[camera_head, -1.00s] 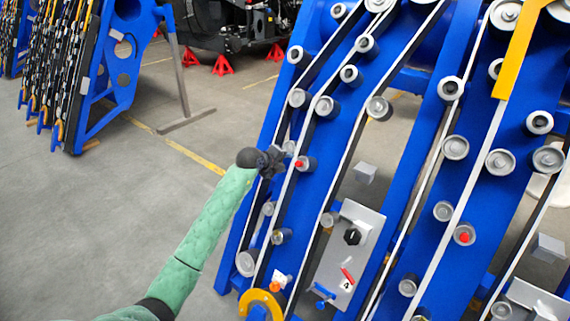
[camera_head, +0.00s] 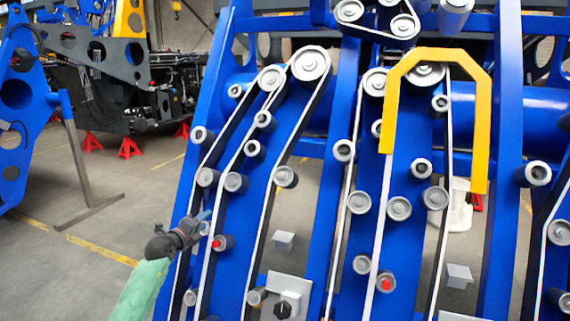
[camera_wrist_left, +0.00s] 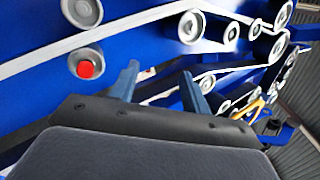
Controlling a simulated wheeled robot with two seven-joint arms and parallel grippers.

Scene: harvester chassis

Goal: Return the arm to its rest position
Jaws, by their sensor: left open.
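My left arm (camera_head: 140,292) comes in from the bottom left in a green sleeve. My left gripper (camera_head: 204,221) is at the left edge of the blue harvester chassis (camera_head: 322,225), close in the picture to a roller with a red centre (camera_head: 222,242). In the left wrist view the two blue fingers (camera_wrist_left: 160,82) stand apart with nothing between them. A roller with a red centre (camera_wrist_left: 86,68) lies beyond them to the left in that view. Whether the fingers touch the chassis cannot be told. My right gripper is in neither view.
White belts run over several grey rollers (camera_head: 310,64) on the chassis. A yellow arched guard (camera_head: 438,56) is at the upper right. A grey plate with a black knob (camera_head: 283,308) is at the bottom. Red stands (camera_head: 129,148) are at the back left. The floor (camera_head: 60,265) at left is clear.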

